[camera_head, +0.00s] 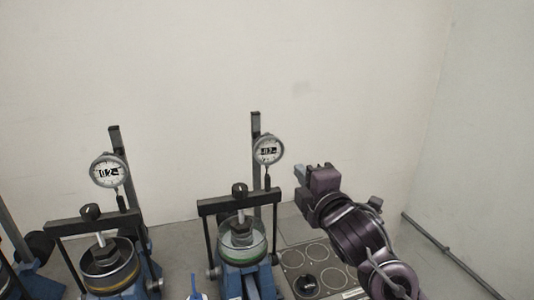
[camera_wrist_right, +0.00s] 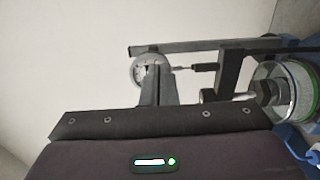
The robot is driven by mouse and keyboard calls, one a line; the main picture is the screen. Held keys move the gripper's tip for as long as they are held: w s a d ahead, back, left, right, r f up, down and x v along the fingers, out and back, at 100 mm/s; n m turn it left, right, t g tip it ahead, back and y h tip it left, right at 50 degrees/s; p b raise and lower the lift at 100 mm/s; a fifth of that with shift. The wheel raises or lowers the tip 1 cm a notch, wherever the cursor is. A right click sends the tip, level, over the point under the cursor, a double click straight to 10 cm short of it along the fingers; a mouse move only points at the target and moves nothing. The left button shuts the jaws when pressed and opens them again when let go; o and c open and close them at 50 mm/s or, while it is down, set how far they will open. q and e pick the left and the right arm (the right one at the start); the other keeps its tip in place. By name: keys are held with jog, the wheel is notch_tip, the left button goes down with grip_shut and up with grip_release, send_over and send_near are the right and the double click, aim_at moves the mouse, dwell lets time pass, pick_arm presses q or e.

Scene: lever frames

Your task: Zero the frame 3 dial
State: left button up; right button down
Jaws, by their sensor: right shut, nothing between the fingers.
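Two lever frames with round dials show in the head view. The right frame's dial (camera_head: 268,149) sits on an upright post above a cell with a green ring (camera_head: 240,252). The left frame's dial (camera_head: 109,171) stands above a cell with a yellowish ring (camera_head: 112,282). Both have small dark displays with digits too small to read surely. I see no frame numbers. My right gripper (camera_head: 299,173) is shut and empty, right of the right dial and apart from it. In the right wrist view, the fingers (camera_wrist_right: 157,72) partly cover a dial (camera_wrist_right: 138,70). My left gripper is not in view.
A third frame (camera_head: 30,255) is cut off at the left edge. A dark plate with ring marks (camera_head: 318,258) and a small black knob-like piece (camera_head: 306,285) lies below my right arm. A pipe (camera_head: 440,245) runs along the right wall. Open air lies above the frames.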

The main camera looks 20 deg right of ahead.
aim_at(269, 151)
jog(key=w, duration=0.7)
jog(key=shift+f+p, duration=0.15)
jog(key=shift+p, duration=0.3)
jog(key=shift+a, duration=0.25)
dwell(0.4)
jog(key=shift+r, duration=0.4)
jog(key=shift+d+r+p, duration=0.1)
jog(key=shift+r+p, duration=0.85)
jog(key=shift+r, duration=0.65)
jog(key=shift+r+p, duration=0.25)
jog(key=shift+p, duration=0.3)
